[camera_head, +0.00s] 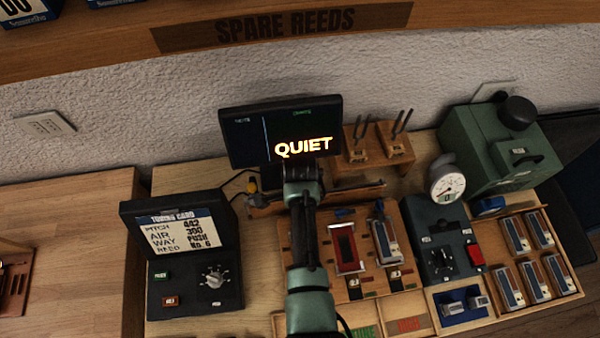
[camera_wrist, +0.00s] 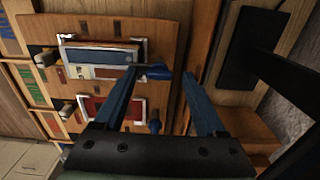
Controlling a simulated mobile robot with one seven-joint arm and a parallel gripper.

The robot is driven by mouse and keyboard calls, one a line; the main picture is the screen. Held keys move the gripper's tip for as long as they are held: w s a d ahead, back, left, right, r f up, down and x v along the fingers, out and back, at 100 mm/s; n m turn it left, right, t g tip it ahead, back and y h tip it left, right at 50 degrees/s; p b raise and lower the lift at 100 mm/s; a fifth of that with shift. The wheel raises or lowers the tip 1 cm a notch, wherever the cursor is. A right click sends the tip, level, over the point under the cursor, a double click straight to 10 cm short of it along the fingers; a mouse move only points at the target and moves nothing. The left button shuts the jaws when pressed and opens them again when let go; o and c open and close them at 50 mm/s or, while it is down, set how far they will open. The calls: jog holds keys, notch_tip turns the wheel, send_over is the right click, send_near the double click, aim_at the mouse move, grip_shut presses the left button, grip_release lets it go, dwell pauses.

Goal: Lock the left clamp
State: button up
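The wooden board (camera_head: 322,272) carries two reed plates in frames, a red one (camera_head: 345,248) on the left and a blue-silver one (camera_head: 384,242) on the right. At its far edge are two blue clamp handles, the left clamp (camera_head: 345,212) and the right clamp (camera_head: 378,206). In the wrist view the left clamp (camera_wrist: 155,127) shows low between my fingers, partly cut off by the gripper body. The right clamp (camera_wrist: 156,72) shows near the left fingertip; contact is unclear. My gripper (camera_wrist: 166,75) is open and empty. In the head view my arm hides its fingers.
A monitor (camera_head: 235,137) reading QUIET stands behind. The tuning card panel (camera_head: 180,285) is left, and a dark control box (camera_head: 437,236) with a gauge (camera_head: 447,184) is right. A wooden stand (camera_head: 398,152) with tuning forks stands behind the board.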

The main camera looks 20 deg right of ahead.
notch_tip(320, 180, up, 13)
jog(key=b, duration=0.1)
jog(key=shift+b, duration=0.35)
dwell(0.3)
jog(key=shift+f, duration=0.1)
dwell(0.4)
